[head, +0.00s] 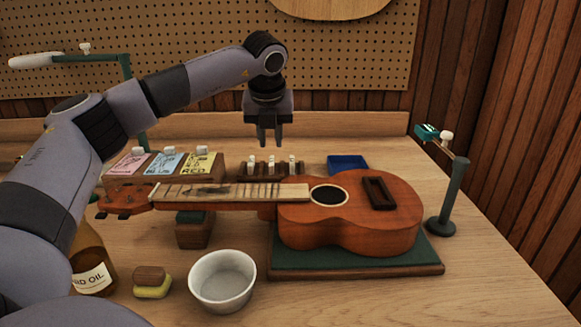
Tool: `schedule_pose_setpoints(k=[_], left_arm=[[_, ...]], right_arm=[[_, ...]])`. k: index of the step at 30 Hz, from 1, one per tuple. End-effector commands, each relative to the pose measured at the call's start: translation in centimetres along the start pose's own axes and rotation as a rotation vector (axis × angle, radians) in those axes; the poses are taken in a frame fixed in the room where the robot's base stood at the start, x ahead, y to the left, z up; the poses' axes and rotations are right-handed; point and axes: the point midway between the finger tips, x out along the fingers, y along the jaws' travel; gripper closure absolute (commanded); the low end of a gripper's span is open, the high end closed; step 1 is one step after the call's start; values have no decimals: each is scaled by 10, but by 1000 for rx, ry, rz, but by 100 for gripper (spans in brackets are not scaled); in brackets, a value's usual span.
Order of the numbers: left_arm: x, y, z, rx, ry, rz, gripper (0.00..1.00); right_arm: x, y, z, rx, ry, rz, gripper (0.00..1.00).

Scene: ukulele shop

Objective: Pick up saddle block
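My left gripper (270,143) points straight down above the rear of the bench, behind the ukulele neck. Its two fingers are apart with nothing visible between them. Just below it is a dark wooden rack (262,169) holding several small pale upright pieces (292,160), too small to make out clearly; I cannot tell for sure which is the saddle block. The gripper appears above these pieces and not touching them. The ukulele (350,229) lies face up, with a dark bridge (378,193) on its body. My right gripper is out of view.
The ukulele body rests on a green-topped board (350,262), its neck on a support (193,232). Around are a blue tray (347,163), a clamp stand (448,195), coloured boxes (163,170), a white bowl (222,281), an oil bottle (92,265) and a block with a yellow base (150,279).

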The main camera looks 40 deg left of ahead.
Motion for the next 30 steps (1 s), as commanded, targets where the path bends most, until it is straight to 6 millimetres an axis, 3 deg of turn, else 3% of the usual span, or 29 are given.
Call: schedule_pose_setpoints(k=[8,21,29,30], left_arm=[[16,3,0,-6,-2,6,74],[72,6,4,-3,-2,5,74],[74,6,4,-4,-3,3,74],[74,6,4,-4,-3,3,84]], right_arm=[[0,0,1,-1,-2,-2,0],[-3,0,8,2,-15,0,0],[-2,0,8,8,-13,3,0],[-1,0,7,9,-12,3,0]])
